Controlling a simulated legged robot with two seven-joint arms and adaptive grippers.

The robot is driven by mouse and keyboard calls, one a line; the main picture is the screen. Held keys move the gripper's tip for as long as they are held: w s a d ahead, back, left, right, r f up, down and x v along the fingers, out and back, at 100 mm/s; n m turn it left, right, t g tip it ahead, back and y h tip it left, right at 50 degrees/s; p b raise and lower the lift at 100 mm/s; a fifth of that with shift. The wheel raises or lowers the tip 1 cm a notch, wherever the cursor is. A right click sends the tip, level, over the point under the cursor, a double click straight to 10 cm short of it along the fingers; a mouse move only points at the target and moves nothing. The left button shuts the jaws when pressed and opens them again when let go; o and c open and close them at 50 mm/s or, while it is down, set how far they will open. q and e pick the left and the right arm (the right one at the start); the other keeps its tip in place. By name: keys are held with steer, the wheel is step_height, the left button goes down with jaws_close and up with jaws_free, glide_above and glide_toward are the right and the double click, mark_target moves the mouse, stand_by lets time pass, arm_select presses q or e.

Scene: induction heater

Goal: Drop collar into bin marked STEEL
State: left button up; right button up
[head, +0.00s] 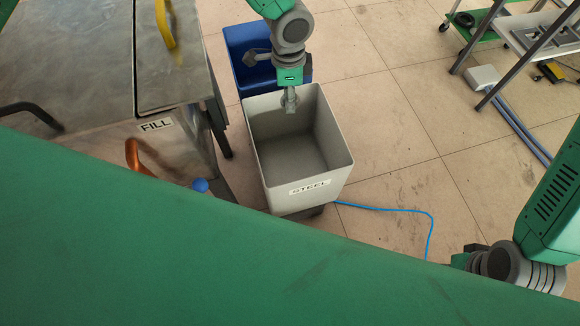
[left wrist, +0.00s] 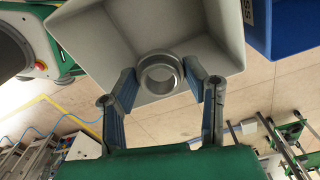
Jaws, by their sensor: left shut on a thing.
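The grey bin (head: 335,150) marked STEEL stands on the floor at the middle of the head view, its inside empty as far as it shows. My left gripper (head: 290,100) points down over the bin's opening, near its far side. It is shut on the collar (left wrist: 160,74), a grey metal ring. In the left wrist view the ring sits between the fingers, with the bin's pale inside (left wrist: 105,35) behind it. In the head view the collar is small and partly hidden by the gripper. My right gripper's base (head: 463,258) shows at the lower right; its fingers are hidden.
A blue bin (head: 233,45) stands just behind the grey one. A metal cabinet (head: 85,60) with a FILL label (head: 156,125) is close on the left. A blue cable (head: 400,210) lies on the floor to the right.

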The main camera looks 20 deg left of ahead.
arm_select(q)
step_height(320, 180, down, 5)
steer(key=b, duration=0.3)
steer(key=shift+d+r+b, duration=0.1)
steer(key=shift+b, duration=0.2)
steer(key=o, duration=1.2)
steer(key=shift+o, duration=0.7)
steer(key=shift+d, duration=0.1)
